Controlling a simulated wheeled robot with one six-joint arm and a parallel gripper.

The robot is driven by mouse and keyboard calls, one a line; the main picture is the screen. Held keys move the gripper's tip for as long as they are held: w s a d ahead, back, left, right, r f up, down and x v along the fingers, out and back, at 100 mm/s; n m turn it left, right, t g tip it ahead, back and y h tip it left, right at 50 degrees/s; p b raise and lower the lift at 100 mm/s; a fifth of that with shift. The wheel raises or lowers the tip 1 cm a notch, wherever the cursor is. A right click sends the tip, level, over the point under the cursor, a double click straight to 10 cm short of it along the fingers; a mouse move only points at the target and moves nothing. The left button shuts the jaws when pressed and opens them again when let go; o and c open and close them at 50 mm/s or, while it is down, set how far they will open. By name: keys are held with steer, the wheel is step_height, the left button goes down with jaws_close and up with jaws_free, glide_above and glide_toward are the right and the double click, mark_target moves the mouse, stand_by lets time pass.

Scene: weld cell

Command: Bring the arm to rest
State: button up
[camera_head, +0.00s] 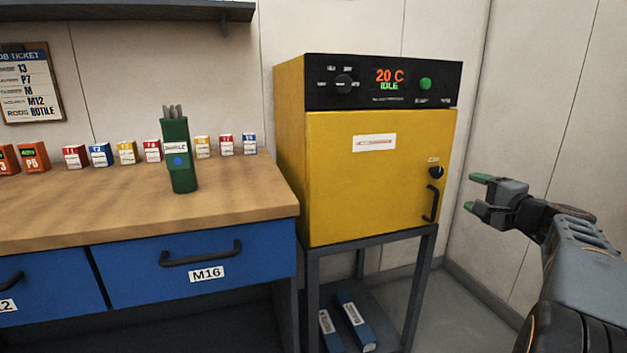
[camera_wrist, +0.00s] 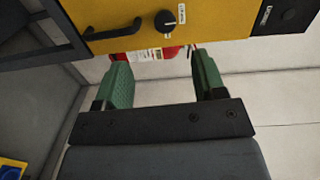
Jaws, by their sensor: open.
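My gripper (camera_head: 472,193) is at the right of the head view, with my arm reaching in from the lower right. Its green fingertips are apart and nothing is between them. It is in the air to the right of the yellow oven (camera_head: 370,170), apart from the oven's door handle. In the wrist view my gripper (camera_wrist: 165,82) also shows open and empty.
A wooden-topped bench (camera_head: 90,212) with blue drawers stands at the left. On it are a green rod holder (camera_head: 180,170) and several small boxes. Blue packs (camera_head: 352,320) lie under the oven. A red object (camera_wrist: 145,55) shows beyond the fingers. The floor at right is clear.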

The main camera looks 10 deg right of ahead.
steer(key=s+a+r+n+g+y+p, duration=0.1)
steer(key=s+a+r+n+g+p, duration=0.2)
steer(key=a+p, duration=0.6)
steer(key=s+a+r+n+g+y+p, duration=0.1)
steer(key=a+r+n+g+p, duration=0.2)
steer(key=a+g+p, duration=0.5)
steer(key=s+a+r+n+g+h+p, duration=0.1)
steer(key=s+a+n+p, duration=0.3)
steer(key=s+p, duration=0.4)
steer(key=s+a+r+n+g+h+p, duration=0.1)
steer(key=s+a+r+n+h+p, duration=0.3)
steer(key=s+p, duration=0.4)
steer(key=shift+a+r+n+g+p, duration=0.35)
steer(key=shift+a+n+p, duration=0.25)
steer(key=shift+a+p, duration=0.6)
